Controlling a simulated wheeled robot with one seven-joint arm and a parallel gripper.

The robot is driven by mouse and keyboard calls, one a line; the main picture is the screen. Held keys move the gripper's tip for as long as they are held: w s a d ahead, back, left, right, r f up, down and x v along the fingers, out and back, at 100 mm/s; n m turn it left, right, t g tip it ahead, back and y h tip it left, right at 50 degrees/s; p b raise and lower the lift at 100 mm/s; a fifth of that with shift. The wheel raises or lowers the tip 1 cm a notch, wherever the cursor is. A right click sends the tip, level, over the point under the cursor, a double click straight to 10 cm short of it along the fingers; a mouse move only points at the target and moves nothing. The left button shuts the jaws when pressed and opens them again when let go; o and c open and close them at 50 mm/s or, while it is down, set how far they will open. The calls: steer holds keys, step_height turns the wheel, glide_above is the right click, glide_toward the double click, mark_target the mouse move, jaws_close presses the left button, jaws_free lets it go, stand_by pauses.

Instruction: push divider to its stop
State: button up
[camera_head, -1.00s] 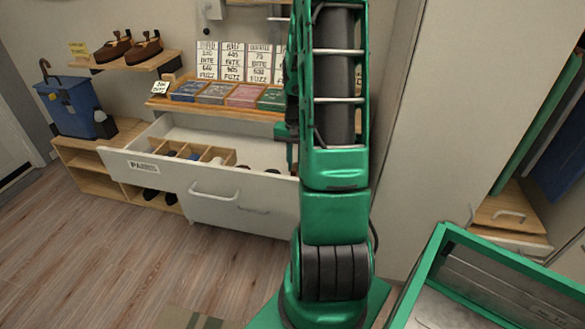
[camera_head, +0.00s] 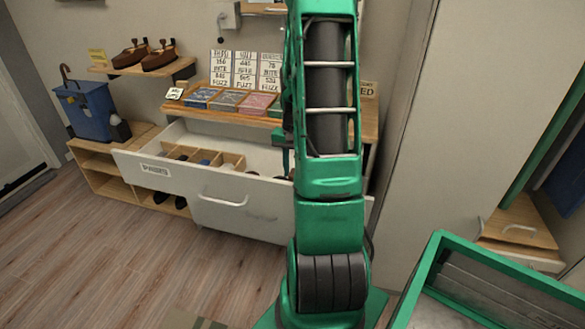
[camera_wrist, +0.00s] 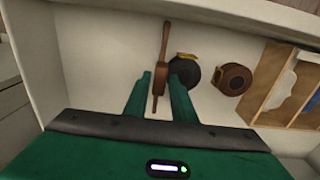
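The open white drawer (camera_head: 215,196) holds a light wooden divider (camera_head: 233,161) with several compartments in its left part. In the wrist view the divider (camera_wrist: 270,84) stands at the right. My gripper (camera_wrist: 160,82) points down into the drawer, left of the divider and apart from it. Its two green fingers are parted. A brown spindle-shaped wooden piece (camera_wrist: 164,46) shows between and beyond them; I cannot tell whether they touch it. In the head view my arm hides the drawer's right part and most of the gripper.
A dark disc with a yellow tag (camera_wrist: 184,70) and a brown round piece (camera_wrist: 233,79) lie between my gripper and the divider. A shelf with coloured boxes (camera_head: 228,101) overhangs the drawer's back.

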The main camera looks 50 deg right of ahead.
step_height(320, 180, up, 11)
stand_by(0.6)
steer(key=shift+a+f, duration=0.1)
stand_by(0.4)
steer(key=s+a+r+n, duration=0.2)
steer(key=s+a+r, duration=0.1)
steer(key=a, duration=0.3)
steer(key=s+a+r+n, duration=0.1)
steer(key=s+a+r, duration=0.25)
steer(key=a, duration=0.35)
steer(key=s+a+n, duration=0.4)
steer(key=s+a, duration=0.7)
steer(key=shift+s+r, duration=0.2)
steer(key=shift+r, duration=0.15)
steer(key=shift+w, duration=0.15)
steer(key=shift+w+d+f, duration=0.1)
steer(key=shift+w+f, duration=0.15)
steer(key=shift+w, duration=0.2)
